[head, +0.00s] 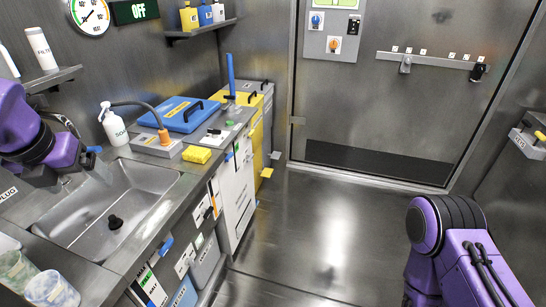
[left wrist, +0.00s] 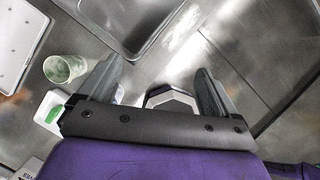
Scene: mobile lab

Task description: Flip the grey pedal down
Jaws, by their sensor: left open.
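A small grey pedal (head: 275,156) sticks out low at the foot of the grey bin (head: 268,90), at the far end of the counter row in the head view. It looks roughly level, but is too small to tell its exact tilt.
A yellow bin with a yellow pedal (head: 267,173) stands just nearer than the grey one. The floor (head: 330,225) is clear.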

